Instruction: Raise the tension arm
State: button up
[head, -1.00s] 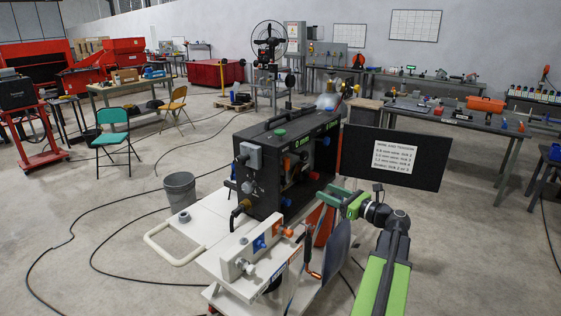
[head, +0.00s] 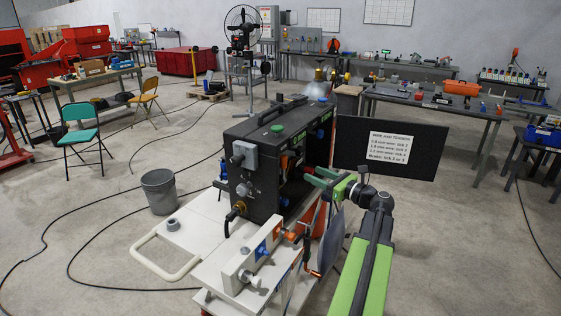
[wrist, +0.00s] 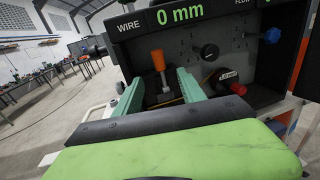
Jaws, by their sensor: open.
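The black wire-feed machine (head: 238,190) stands on a white cart in the head view. In the wrist view its open bay shows under a panel reading "WIRE 0 mm" (wrist: 180,14). An orange handle on a grey stem, seemingly the tension arm (wrist: 158,59), stands roughly upright in the bay. My gripper (wrist: 160,80) is open, its two green fingers reaching into the bay. In the picture the handle lies between the fingertips, slightly beyond them; I see no contact. In the head view my gripper (head: 315,177) is at the machine's right side, and the handle cannot be made out.
A black knob (wrist: 209,52), a blue knob (wrist: 272,35) and a red knob (wrist: 238,89) sit right of the fingers.

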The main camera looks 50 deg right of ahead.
aim_at(286, 162)
jog(key=w, duration=1)
jog(key=w+a, duration=0.1)
jog(key=w, duration=0.4)
jog(key=shift+w, duration=0.1)
grip_shut()
jog(key=shift+d, duration=0.1)
dwell(0.5)
